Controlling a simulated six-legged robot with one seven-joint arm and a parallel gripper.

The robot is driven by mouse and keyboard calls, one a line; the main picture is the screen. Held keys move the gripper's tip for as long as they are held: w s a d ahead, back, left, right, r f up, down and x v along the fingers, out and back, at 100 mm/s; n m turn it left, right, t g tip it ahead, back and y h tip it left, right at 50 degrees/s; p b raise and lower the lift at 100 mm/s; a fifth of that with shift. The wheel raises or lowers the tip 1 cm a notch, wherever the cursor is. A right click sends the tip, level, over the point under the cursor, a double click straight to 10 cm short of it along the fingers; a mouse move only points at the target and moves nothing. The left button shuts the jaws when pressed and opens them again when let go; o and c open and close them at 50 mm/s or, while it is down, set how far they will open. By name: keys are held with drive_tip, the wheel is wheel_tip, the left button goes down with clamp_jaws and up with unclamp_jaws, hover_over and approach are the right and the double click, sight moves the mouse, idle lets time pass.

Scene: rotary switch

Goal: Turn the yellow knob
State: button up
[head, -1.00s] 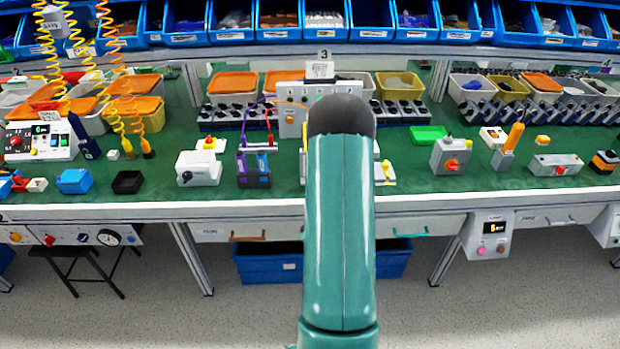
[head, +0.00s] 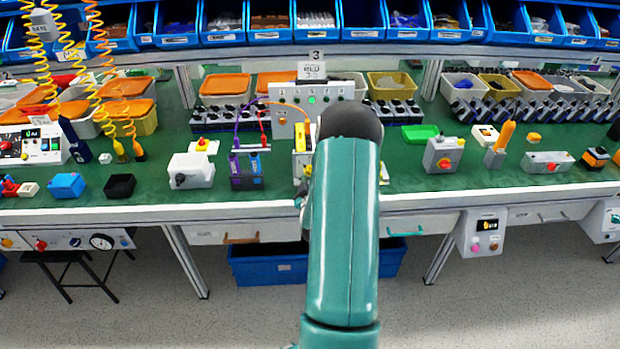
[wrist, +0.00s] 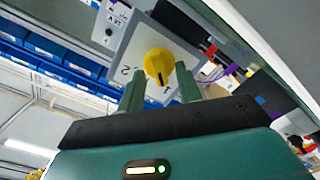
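The yellow knob (wrist: 158,65) is round and sits on the light grey face of a switch box (wrist: 182,45) in the wrist view. A dark mark on the knob points toward the printed "1"; a "2" is printed to its left. My gripper (wrist: 159,84) is open, its two green fingers apart on either side just below the knob in the picture. The knob appears beyond the fingertips; I cannot tell whether they touch it. In the head view my green arm hides most of the gripper, and I cannot make out the knob.
A green workbench (head: 400,175) carries several devices. A white box (head: 190,170) and a purple-and-grey device (head: 246,170) stand left of my arm. A grey box with a red knob (head: 443,155) stands to the right. A blue bin (head: 262,268) is under the bench.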

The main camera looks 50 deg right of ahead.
clamp_jaws()
drive_tip(key=shift+m, duration=0.3)
drive_tip(key=m, duration=0.3)
drive_tip(key=shift+r, duration=0.1)
drive_tip(key=m, duration=0.5)
drive_tip(key=shift+s, duration=0.1)
drive_tip(key=m, duration=0.4)
drive_tip(key=shift+s+d, duration=0.1)
drive_tip(key=shift+d, duration=0.05)
drive_tip(key=m, duration=0.5)
drive_tip(key=shift+m, duration=0.3)
